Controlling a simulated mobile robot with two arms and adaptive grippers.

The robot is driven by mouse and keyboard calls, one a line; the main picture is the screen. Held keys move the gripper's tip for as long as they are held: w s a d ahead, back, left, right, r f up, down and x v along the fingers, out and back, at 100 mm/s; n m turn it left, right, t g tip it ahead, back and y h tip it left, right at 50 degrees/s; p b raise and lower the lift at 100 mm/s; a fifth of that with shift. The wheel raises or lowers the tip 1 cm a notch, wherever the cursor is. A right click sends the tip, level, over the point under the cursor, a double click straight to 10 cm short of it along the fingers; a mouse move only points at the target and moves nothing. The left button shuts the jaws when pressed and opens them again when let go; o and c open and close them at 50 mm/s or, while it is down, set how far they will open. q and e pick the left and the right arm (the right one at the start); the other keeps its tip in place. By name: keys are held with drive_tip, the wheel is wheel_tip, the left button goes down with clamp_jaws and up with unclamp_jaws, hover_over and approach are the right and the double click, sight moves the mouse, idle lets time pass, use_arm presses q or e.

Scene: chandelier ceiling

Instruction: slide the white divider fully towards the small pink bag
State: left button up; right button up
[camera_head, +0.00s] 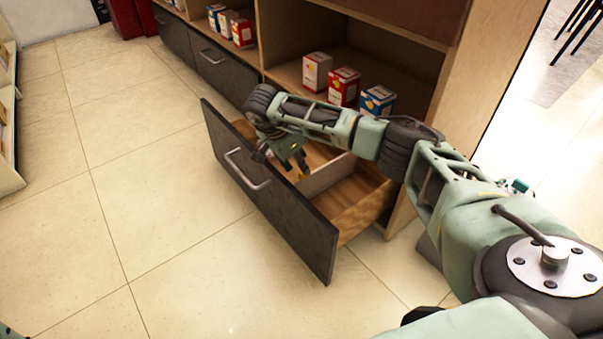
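The white divider (326,176) stands across the inside of an open drawer (268,200), which has a dark front and a metal handle. Bare wooden floor shows on the divider's right side. My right arm comes in from the right and reaches over the drawer. My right gripper (296,169) points down into the drawer, just left of the divider. Whether it touches the divider, and whether its fingers are open, I cannot tell. The small pink bag is not visible; my arm and the drawer front hide part of the drawer's left side. My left gripper is not in view.
Small boxes, white (316,72), red (344,87) and blue (377,101), stand on the shelf above the drawer. Closed drawers (222,72) continue to the left. The tiled floor (150,200) in front is clear. Another shelf (8,130) stands at the left edge.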

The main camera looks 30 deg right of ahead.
drive_tip(key=shift+b+x, duration=0.9)
drive_tip(key=shift+x, duration=1.1)
drive_tip(key=shift+c, duration=0.5)
drive_tip(key=shift+a, duration=0.1)
clamp_jaws()
